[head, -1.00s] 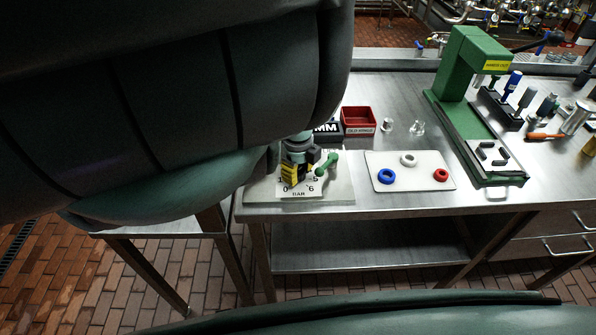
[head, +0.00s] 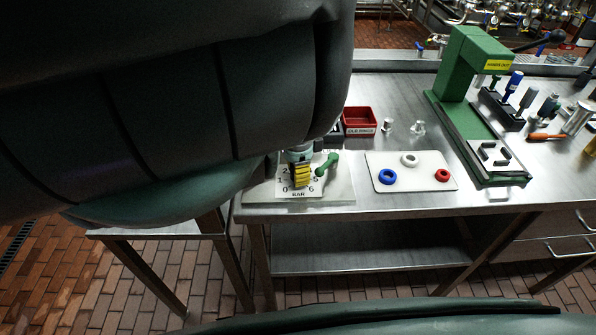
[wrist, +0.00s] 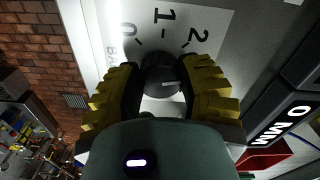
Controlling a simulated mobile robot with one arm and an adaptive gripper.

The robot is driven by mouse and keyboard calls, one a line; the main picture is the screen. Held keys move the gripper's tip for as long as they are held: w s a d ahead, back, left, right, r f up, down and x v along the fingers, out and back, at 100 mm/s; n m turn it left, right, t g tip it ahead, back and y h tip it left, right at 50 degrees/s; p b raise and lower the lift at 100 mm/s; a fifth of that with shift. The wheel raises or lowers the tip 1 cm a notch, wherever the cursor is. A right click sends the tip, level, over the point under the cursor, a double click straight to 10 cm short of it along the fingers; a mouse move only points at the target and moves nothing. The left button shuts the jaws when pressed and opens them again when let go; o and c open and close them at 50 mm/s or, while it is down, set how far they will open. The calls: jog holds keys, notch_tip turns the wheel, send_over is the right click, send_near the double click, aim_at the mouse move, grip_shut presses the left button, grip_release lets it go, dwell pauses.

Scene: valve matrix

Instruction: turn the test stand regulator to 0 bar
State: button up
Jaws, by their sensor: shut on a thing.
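The test stand regulator is a dark round knob (wrist: 163,78) on a white dial plate (head: 291,191) marked BAR, with numbers from 0 to 6. My gripper (wrist: 162,95) is over the dial, its yellow ribbed fingers shut on the knob from both sides. In the head view my gripper (head: 301,178) covers the knob and part of the scale. In the wrist view a pale line on the knob is visible, and the 0, 1 and 2 marks show beyond it. I cannot tell for sure which number the knob points at.
A green lever (head: 327,164) stands close to the right of my gripper. A white board (head: 411,183) with blue, white and red rings lies further right. A red bin (head: 359,119) stands behind, and a green press (head: 461,70) at the right. The front strip of the bench is clear.

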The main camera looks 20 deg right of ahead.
jog(key=shift+n, duration=1.9)
jog(key=o, duration=1.2)
notch_tip(320, 180, up, 5)
jog(key=shift+w+a+r, duration=0.1)
jog(key=shift+r, duration=1.1)
